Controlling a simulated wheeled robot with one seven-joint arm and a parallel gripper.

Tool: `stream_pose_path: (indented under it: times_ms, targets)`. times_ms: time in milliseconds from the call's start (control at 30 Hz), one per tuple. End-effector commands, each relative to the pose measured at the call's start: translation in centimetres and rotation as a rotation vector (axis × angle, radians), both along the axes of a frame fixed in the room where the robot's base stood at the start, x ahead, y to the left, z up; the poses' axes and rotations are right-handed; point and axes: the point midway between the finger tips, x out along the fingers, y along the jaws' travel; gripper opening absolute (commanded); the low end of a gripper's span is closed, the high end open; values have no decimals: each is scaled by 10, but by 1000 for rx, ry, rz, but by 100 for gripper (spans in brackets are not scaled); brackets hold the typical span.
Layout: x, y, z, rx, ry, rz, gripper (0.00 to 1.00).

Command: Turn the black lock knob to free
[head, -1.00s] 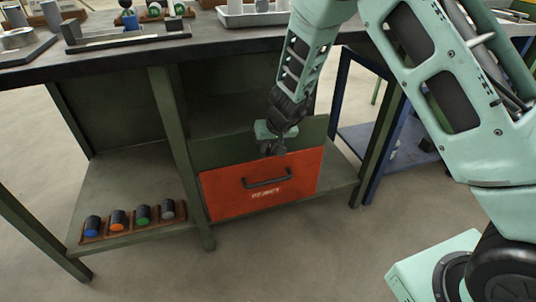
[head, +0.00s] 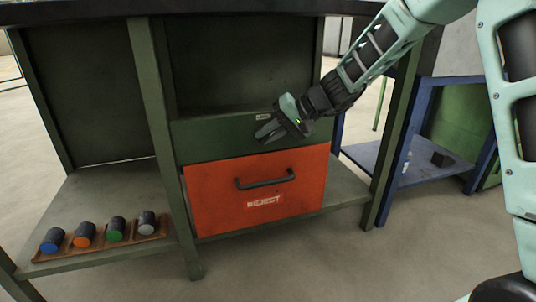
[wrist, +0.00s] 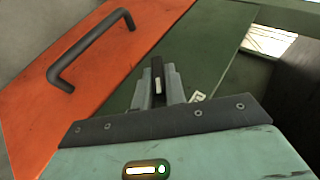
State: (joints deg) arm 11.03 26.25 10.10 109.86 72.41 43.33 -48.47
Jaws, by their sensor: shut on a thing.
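The black lock knob (wrist: 157,72) shows in the wrist view as a narrow dark bar with a pale mark on its face. It sits on the green panel above the orange drawer. My gripper (wrist: 158,86) is shut on it, with a grey finger on each side. In the head view my gripper (head: 268,133) is at the green panel (head: 215,138), tilted down to the left, and its fingers hide the knob. A small pale label (head: 262,117) shows just above it. White lettering (wrist: 197,97) beside the fingers is partly hidden.
The orange drawer (head: 220,190) marked REJECT has a black bar handle (head: 265,182) just below my gripper. A wooden rack (head: 100,248) with several dark cylinders with coloured ends lies on the shelf at left. A blue stand (head: 400,165) is at right.

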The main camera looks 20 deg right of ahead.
Motion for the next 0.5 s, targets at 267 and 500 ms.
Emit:
stream_pose_path:
  times_ms: [267, 500]
  targets:
    - [1, -4, -12, 253, 0, -5, 0]
    - [0, -4, -10, 463, 0, -3, 0]
